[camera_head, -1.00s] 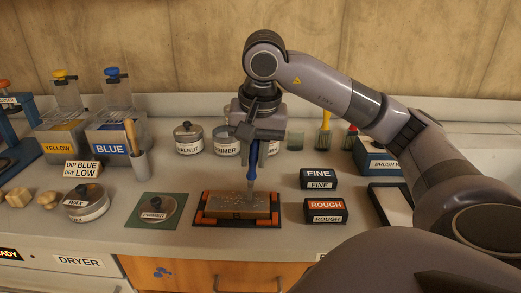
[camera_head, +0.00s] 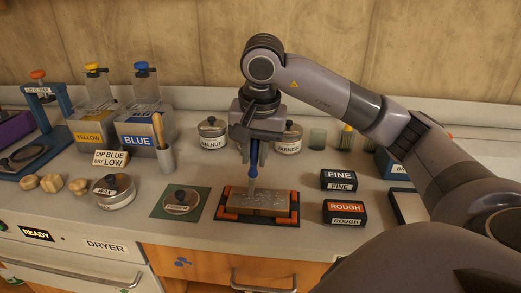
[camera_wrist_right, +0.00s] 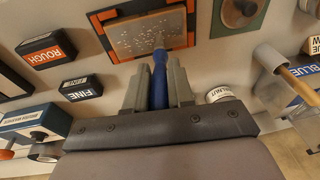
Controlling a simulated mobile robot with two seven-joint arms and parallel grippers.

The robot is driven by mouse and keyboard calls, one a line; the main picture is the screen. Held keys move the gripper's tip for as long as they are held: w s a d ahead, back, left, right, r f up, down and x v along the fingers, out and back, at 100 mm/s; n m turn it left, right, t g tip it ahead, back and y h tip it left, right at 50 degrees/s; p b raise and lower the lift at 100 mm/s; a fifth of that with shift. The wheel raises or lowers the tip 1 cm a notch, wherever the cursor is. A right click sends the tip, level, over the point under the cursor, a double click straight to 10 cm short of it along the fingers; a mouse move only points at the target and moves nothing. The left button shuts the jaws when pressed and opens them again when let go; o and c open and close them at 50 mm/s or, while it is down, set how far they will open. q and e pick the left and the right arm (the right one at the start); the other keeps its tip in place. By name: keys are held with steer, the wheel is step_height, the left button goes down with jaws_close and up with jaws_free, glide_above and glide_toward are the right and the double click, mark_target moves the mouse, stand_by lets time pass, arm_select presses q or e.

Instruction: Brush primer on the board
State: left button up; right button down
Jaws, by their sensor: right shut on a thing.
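My right gripper (camera_head: 255,150) is shut on the blue handle of a brush (camera_head: 254,162), which points down. The brush's tip is at the left part of the board (camera_head: 275,202) and appears to touch its top. The board is brown with pale speckles and lies in an orange-and-black holder (camera_head: 232,214). The right wrist view shows the blue brush (camera_wrist_right: 159,82) between the fingers, its tip over the speckled board (camera_wrist_right: 130,38). A round lidded primer tin (camera_head: 182,199) sits on a green mat (camera_head: 160,207) left of the holder. My left gripper is out of view.
Black FINE (camera_head: 338,181) and ROUGH (camera_head: 344,212) blocks stand right of the holder. Walnut (camera_head: 211,134) and varnish (camera_head: 289,136) tins stand behind. A wax tin (camera_head: 114,192), a grey cup (camera_head: 165,159) and yellow and blue dip tanks (camera_head: 146,137) are at left.

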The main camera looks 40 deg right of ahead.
steer(key=shift+w+a+p, duration=0.65)
steer(key=shift+w+a, duration=0.8)
steer(key=shift+w, duration=0.25)
steer(key=s+d+b, duration=0.5)
steer(key=s+d, duration=0.3)
steer(key=s, duration=0.2)
steer(key=shift+d, duration=0.35)
stand_by(1.0)
steer(key=shift+r, duration=0.3)
stand_by(0.3)
step_height(320, 180, up, 7)
steer(key=p, duration=0.6)
steer(key=shift+p, duration=0.3)
steer(key=shift+s, duration=0.15)
